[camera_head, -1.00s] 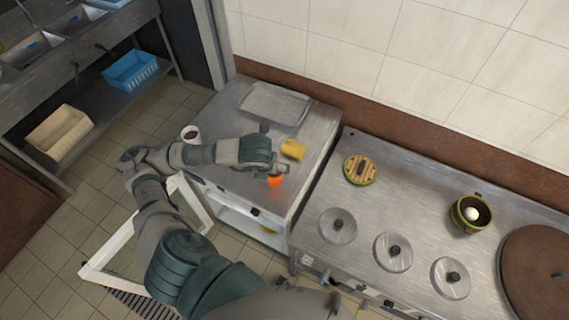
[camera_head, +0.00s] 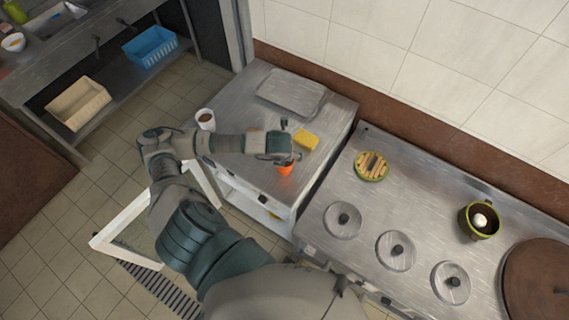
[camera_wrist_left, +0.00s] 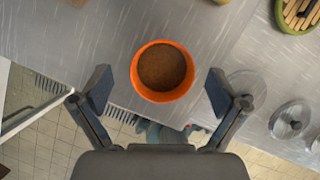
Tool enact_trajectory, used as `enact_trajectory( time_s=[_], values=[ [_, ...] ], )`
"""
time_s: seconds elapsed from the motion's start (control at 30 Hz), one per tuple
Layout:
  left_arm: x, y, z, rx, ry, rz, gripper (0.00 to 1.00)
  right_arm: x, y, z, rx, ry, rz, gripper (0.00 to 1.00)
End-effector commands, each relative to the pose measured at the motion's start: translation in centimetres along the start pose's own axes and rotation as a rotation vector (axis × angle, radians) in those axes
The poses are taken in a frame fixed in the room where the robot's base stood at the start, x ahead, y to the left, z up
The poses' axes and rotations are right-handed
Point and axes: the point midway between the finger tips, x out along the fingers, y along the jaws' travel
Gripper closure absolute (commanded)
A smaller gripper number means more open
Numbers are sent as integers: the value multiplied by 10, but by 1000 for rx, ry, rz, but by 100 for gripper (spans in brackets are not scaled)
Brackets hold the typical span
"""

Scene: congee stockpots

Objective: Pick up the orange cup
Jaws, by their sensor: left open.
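The orange cup (camera_head: 285,170) stands on the front part of the steel counter at the left, partly hidden by my left gripper (camera_head: 293,158) in the head view. In the left wrist view the orange cup (camera_wrist_left: 162,70), filled with something brown, is seen from above. My left gripper (camera_wrist_left: 158,92) is open and empty, with one finger on each side of the cup's near part and visible gaps to it. I cannot tell the height of the fingers over the counter. My right gripper is not in view.
A yellow sponge-like block (camera_head: 306,139) and a steel tray (camera_head: 291,93) lie behind the cup. A white cup (camera_head: 206,119) stands at the counter's left edge. To the right, the stove counter holds several lids (camera_head: 343,220), a round slatted trivet (camera_head: 372,167) and a green-rimmed pot (camera_head: 479,220).

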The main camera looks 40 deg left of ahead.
Motion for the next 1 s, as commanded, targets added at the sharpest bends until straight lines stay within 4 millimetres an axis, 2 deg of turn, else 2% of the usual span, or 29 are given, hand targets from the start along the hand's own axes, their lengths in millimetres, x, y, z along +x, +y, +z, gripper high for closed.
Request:
enact_trajectory(
  time_s=[0.13, 0.4, 0.67, 0.97, 1.0],
  values=[
    [12, -1, -3, 0, 3, 1, 2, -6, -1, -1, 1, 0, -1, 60],
    [50, -3, -8, -1, 1, 2, 2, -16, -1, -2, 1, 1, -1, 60],
    [54, -4, -8, 0, 0, 0, 2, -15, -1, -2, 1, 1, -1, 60],
    [54, -4, -8, 0, 0, 1, 75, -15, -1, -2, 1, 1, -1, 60],
    [54, -4, -8, 0, 0, 0, 75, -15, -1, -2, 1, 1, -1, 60]
  ],
)
